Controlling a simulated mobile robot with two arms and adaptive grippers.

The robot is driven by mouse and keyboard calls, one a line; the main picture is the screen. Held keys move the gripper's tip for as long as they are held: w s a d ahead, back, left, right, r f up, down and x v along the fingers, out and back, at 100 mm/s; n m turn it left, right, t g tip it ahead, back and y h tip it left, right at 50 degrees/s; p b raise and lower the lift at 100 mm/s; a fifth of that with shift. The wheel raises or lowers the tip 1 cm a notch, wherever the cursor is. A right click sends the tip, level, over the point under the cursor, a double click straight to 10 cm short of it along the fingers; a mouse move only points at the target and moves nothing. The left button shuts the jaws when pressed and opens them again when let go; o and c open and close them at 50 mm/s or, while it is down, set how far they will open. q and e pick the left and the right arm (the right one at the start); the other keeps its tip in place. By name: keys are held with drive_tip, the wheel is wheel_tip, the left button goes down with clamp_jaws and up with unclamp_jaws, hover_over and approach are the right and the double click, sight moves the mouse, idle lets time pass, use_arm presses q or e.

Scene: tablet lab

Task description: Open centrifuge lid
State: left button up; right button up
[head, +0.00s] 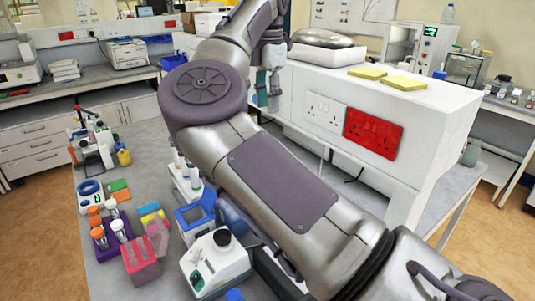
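No centrifuge can be picked out with certainty. A white device with a rounded grey top (328,39) sits on the white bench unit at the back. A small white device with a black round top (215,262) stands on the bench at the front; I cannot tell whether either is the centrifuge. My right arm crosses the middle of the view and hides much of the bench. My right gripper (268,90) hangs fingers down in front of the white bench unit, left of the grey-topped device; its finger gap is unclear. My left gripper is out of view.
The white bench unit (440,130) carries sockets and yellow pads (400,82). On the left bench stand purple and pink tube racks (140,260), a blue box (193,222) and a microscope (90,140). Some grey bench top behind the racks is clear.

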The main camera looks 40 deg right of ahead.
wheel_tip(320, 180, down, 12)
drive_tip(key=p, duration=0.3)
drive_tip(key=shift+s+a+r, duration=0.1)
drive_tip(key=shift+s+r, duration=0.05)
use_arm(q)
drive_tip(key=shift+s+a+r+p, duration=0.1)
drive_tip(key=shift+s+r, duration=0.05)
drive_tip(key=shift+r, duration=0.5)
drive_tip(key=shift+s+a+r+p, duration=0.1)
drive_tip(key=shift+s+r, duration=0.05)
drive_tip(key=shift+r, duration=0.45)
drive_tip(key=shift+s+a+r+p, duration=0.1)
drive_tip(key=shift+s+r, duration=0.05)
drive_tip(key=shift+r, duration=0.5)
use_arm(e)
drive_tip(key=shift+f, duration=0.65)
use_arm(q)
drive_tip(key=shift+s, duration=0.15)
use_arm(e)
clamp_jaws()
